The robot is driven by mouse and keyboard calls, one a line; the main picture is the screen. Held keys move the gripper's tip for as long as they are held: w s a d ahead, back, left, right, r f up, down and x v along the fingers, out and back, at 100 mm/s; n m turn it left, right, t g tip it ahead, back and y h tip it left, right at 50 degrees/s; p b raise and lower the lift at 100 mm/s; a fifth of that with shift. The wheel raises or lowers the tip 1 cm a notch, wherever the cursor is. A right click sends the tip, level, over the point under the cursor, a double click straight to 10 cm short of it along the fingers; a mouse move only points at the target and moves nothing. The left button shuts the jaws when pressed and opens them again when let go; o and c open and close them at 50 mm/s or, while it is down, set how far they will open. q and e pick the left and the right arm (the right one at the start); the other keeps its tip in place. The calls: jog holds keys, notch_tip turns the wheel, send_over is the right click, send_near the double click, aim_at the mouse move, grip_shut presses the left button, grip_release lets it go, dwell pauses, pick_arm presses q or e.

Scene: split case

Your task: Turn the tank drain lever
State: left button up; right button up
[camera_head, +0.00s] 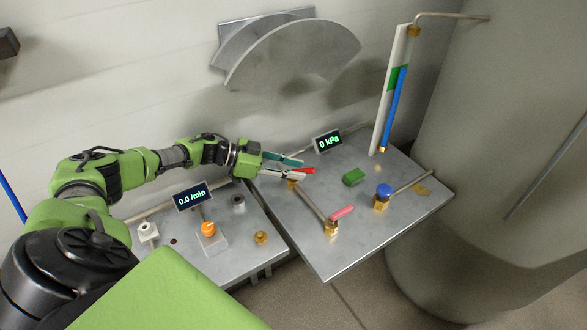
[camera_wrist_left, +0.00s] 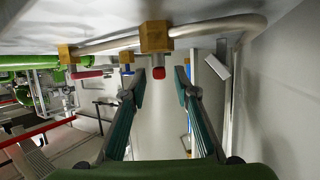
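My left gripper (camera_head: 293,169) reaches over the metal table from the left. Its two teal-padded fingers are spread apart in the left wrist view (camera_wrist_left: 160,88), with nothing held between them. A bright red lever (camera_head: 308,171) is just beyond the fingertips. In the left wrist view the end of this red lever (camera_wrist_left: 158,73) shows between the fingers, by a brass valve body (camera_wrist_left: 155,36). A second, pinkish-red lever (camera_head: 343,212) sits on a brass valve (camera_head: 331,229) nearer the table's front edge. I cannot tell which lever is the tank drain. My right gripper is not in view.
A display (camera_head: 328,140) reads 0 kPa. A level gauge (camera_head: 400,85) stands beside the large tank (camera_head: 500,170). The left table holds an orange knob (camera_head: 208,229).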

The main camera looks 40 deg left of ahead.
pick_arm(q)
jog(key=shift+r, duration=0.25)
notch_tip(320, 180, up, 10)
jog(key=shift+f, duration=0.25)
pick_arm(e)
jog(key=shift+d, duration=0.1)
pick_arm(q)
jog(key=shift+o, duration=0.3)
dwell(0.5)
